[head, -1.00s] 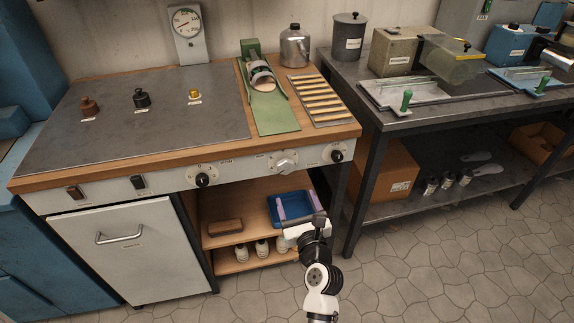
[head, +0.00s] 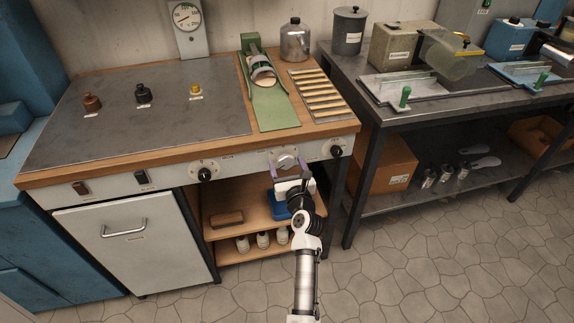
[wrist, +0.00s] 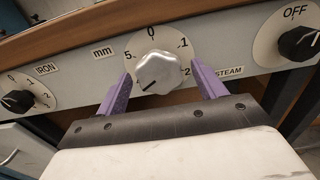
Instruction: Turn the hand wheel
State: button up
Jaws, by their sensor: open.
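The hand wheel (head: 286,161) is a light grey, scalloped knob on the front panel of the bench. In the wrist view the hand wheel (wrist: 158,72) sits on a white dial marked 0, 1, 2 and 5, beside an "mm" label. A dark line on its face points to the lower left. My gripper (head: 290,164) is in front of the panel at the wheel. In the wrist view its purple fingers (wrist: 160,84) are open, one on each side of the wheel, with a visible gap on both sides. Nothing is held.
A black knob (wrist: 18,101) labelled IRON is to the left, and another black knob (wrist: 299,43) marked OFF is to the right. The wooden bench edge (head: 130,165) runs above the panel. A blue tray (head: 280,202) lies on the shelf below.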

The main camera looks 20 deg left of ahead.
jog(key=shift+w, duration=0.1)
jog(key=c, duration=0.9)
jog(key=shift+c, duration=0.2)
